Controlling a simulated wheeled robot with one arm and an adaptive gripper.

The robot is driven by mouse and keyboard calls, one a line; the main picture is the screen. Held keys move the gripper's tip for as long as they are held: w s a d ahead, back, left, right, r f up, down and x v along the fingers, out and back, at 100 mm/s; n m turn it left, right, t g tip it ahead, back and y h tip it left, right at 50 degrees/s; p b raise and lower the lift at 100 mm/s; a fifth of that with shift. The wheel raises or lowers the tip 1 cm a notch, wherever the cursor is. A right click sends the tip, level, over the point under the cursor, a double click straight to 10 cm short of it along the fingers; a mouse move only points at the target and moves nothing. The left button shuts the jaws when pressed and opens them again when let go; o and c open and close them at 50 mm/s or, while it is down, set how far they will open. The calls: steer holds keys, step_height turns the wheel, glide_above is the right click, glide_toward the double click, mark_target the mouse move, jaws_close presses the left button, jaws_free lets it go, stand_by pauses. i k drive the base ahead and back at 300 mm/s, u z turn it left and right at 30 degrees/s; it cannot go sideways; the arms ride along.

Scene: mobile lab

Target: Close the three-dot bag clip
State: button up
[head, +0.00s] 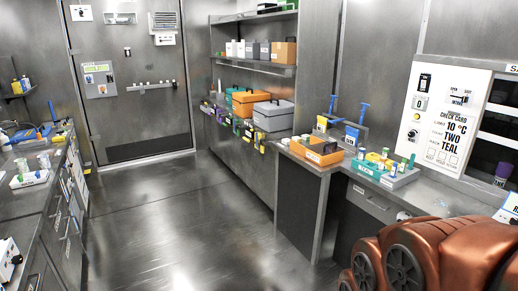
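I cannot make out a three-dot bag clip in the head view. A row of small coloured items (237,126), purple, green and yellow among them, hangs along the front edge of the long bench by the right wall. They are too small for me to tell whether they are clips or bags, or to see any dots. My gripper is not in view. Copper-coloured links that look like my own arm fill the bottom right corner.
Orange and grey cases (273,116) stand on the long bench. An open orange box (318,151) and a teal tray (368,168) stand on the nearer right counter. A left counter (28,196) holds small items. The metal floor (190,220) between is clear up to the door (128,85).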

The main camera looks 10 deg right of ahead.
mark_target(332, 102)
steer(key=z, duration=0.4)
steer(key=i, duration=1.65)
steer(key=z, duration=0.35)
